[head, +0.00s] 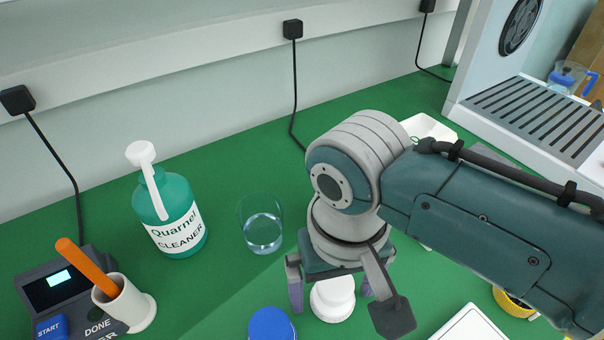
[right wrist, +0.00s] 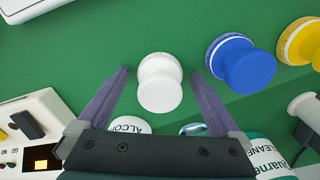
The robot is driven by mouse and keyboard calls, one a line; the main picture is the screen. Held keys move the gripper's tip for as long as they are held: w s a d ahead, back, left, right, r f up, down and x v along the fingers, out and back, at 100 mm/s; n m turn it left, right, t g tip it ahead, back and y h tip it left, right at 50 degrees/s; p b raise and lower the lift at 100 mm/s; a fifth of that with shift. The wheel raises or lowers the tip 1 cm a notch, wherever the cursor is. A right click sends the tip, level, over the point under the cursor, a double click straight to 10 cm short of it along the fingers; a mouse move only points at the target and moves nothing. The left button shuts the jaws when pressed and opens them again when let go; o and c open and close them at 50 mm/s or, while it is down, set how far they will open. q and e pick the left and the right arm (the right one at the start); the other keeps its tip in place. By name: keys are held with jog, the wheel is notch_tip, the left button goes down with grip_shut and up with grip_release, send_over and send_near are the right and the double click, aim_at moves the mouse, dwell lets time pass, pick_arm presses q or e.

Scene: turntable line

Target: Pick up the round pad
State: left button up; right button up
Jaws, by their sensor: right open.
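A white round pad with a knob-like grip (head: 333,299) stands on the green surface, and it also shows in the right wrist view (right wrist: 160,84). A blue round pad of like shape (right wrist: 240,62) stands beside it, partly cut off at the bottom of the head view (head: 271,325). A yellow one (right wrist: 302,42) is at the right edge of the right wrist view. My right gripper (head: 331,294) is open, its fingers on either side of the white pad; in the right wrist view (right wrist: 160,76) gaps show on both sides. My left gripper is out of view.
A clear glass (head: 262,230) and a green cleaner bottle (head: 172,215) stand left of my right arm. A white cup with an orange-handled tool (head: 130,305) and a dark START/DONE device (head: 65,285) are farther left. A grilled machine (head: 525,110) stands at the right.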

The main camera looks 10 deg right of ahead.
jog(key=c, duration=1.3)
